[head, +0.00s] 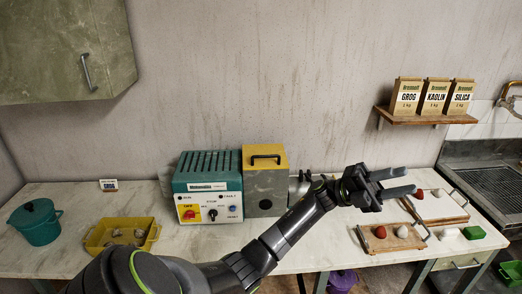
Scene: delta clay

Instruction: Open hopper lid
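The hopper is a grey box with a yellow top lid (265,158) that carries a dark handle (266,160). It stands on the worktop against the right side of a teal control machine (207,188). The lid lies flat and looks closed. My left arm crosses in front of the worktop, and my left gripper (409,180) is to the right of the hopper, well clear of it. Its two fingers are apart and point right, with nothing between them. My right gripper is out of view.
A teal pot (36,222) and a yellow tray (98,235) stand at the left. A shelf (426,118) holds three bags above. The sink (485,165) is far right.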

